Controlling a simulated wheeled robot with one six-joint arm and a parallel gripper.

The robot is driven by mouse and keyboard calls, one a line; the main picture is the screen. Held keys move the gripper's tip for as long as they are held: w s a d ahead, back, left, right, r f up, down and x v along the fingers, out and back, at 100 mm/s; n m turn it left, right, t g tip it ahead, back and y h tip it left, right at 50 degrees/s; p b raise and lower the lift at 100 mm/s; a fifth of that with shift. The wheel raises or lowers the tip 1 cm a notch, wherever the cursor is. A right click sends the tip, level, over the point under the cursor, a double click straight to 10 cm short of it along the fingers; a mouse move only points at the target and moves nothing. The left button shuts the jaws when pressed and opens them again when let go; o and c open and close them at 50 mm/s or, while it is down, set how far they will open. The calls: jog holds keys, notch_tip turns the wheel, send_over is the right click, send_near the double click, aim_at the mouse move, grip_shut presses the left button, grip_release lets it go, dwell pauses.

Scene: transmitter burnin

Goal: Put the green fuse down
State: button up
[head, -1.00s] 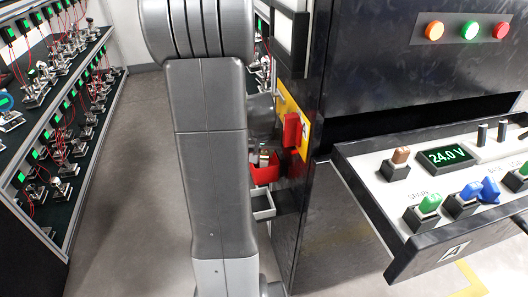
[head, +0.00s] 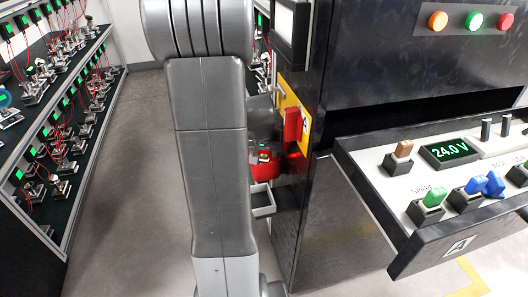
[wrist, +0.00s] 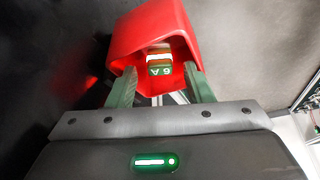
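In the wrist view a green fuse (wrist: 160,70) with a "6 A" marking sits inside the mouth of a red bin (wrist: 135,35). My gripper (wrist: 161,84) is at the bin's opening, with one finger on each side of the fuse. Gaps show between the fuse and both fingers, so the gripper looks open. In the head view the red bin (head: 262,171) is partly hidden behind my arm, and the fuse cannot be made out clearly there.
A drawer panel (head: 395,185) at right holds green, blue and brown fuses in sockets and a 24.0 V display (head: 449,151). A white tray (head: 263,203) is below the bin. A red switch handle (head: 292,124) is on the cabinet side. Racks (head: 75,120) stand at left; the aisle floor is clear.

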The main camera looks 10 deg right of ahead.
jog(key=shift+r+p, duration=0.6)
jog(key=shift+r, duration=0.05)
jog(key=p+v, duration=0.2)
jog(key=v, duration=0.5)
jog(key=shift+r, duration=0.2)
jog(key=b+x, duration=0.1)
jog(key=x, duration=0.2)
jog(key=b+x, duration=0.1)
jog(key=x, duration=0.2)
jog(key=b+x, duration=0.1)
jog(key=x, duration=0.2)
jog(key=shift+s+a+f, duration=0.1)
jog(key=shift+s+a, duration=0.05)
jog(key=shift+s, duration=0.15)
jog(key=shift+r+p, duration=0.45)
jog(key=shift+r, duration=0.3)
